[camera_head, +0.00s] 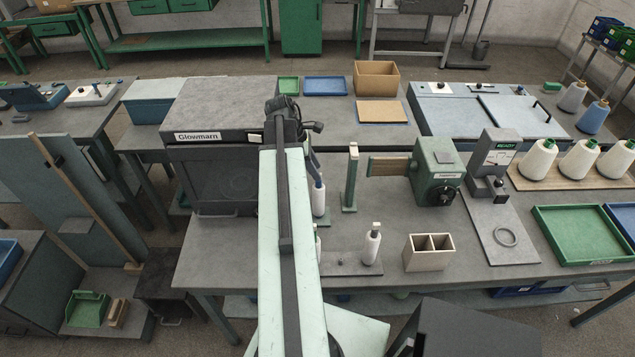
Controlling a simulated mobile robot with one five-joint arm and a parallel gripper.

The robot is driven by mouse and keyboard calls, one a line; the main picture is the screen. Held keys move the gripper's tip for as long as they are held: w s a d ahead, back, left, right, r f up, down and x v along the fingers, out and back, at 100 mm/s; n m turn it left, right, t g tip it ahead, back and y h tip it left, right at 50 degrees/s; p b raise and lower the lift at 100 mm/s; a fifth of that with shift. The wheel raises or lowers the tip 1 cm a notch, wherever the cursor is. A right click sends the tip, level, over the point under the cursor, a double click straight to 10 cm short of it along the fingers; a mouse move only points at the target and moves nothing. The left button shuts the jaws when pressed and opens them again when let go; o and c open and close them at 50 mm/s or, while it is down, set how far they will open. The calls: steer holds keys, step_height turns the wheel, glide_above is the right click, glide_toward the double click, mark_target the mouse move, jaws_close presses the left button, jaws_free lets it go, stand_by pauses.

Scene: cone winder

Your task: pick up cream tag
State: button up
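A small cream piece (256,138), which looks like the cream tag, shows at the front top edge of the grey Glowmarn cabinet (215,105), just left of my arm. It is too small to tell whether it lies on the cabinet or is fixed to it. My pale green arm reaches forward from the bottom of the picture. My gripper (285,112) is at its far end, dark, near the cabinet's right side and close to the cream piece. The arm hides its fingers, so I cannot see whether they hold anything.
The bench carries white bobbins (372,244), a two-part cream box (428,252), a green machine (437,170), a grey READY gauge (492,165) and a green tray (580,234). Yarn cones (538,160) stand at right. A cardboard box (376,77) is behind.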

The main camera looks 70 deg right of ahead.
steer(key=shift+b+x, duration=0.4)
steer(key=shift+x, duration=0.7)
steer(key=shift+r, duration=0.1)
steer(key=shift+c, duration=0.3)
jaws_close()
step_height(320, 180, up, 10)
steer(key=p, duration=1)
steer(key=shift+r+p, duration=0.2)
steer(key=shift+p, duration=0.15)
step_height(320, 180, up, 3)
steer(key=p, duration=0.2)
steer(key=shift+f+p, duration=0.2)
steer(key=shift+p, duration=0.1)
